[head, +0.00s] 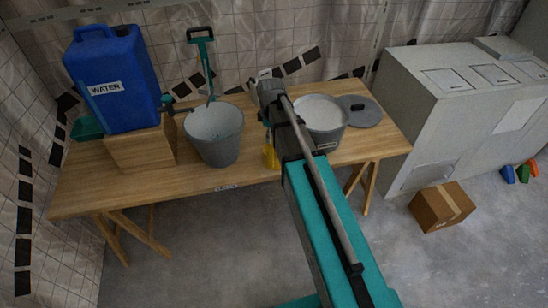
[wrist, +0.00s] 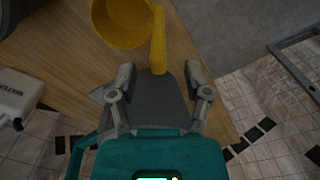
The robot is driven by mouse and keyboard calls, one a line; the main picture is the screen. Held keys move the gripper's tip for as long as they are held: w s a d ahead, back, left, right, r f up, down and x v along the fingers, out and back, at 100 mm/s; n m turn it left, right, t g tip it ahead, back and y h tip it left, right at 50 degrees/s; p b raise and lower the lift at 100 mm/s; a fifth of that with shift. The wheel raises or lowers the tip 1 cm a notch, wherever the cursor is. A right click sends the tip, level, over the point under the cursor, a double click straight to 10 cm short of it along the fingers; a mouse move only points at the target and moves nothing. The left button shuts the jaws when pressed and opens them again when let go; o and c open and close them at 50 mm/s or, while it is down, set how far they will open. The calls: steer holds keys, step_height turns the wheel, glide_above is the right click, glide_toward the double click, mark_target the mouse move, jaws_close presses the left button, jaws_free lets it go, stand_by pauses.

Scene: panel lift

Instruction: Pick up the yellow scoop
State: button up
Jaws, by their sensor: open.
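The yellow scoop (wrist: 120,20) is at the top of the wrist view, with its round cup at upper left and its handle (wrist: 158,42) pointing down toward my gripper. My gripper (wrist: 159,70) is open, with one finger on each side of the handle's lower end and a visible gap on both sides. In the head view a small part of the scoop (head: 270,157) shows on the wooden table, left of my arm; the rest is hidden behind the arm.
The wooden table (head: 195,188) also holds a grey bucket (head: 222,150) left of the scoop, a bucket with white contents (head: 322,112) at right, a grey lid (head: 362,110) and a blue water container (head: 112,80) on a wooden block. A cardboard box (head: 440,207) lies on the floor.

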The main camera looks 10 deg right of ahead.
steer(key=shift+w+a+f+b, duration=0.1)
steer(key=shift+w+f+b, duration=0.05)
steer(key=shift+f+b, duration=1.9)
steer(key=shift+f, duration=0.1)
jaws_close()
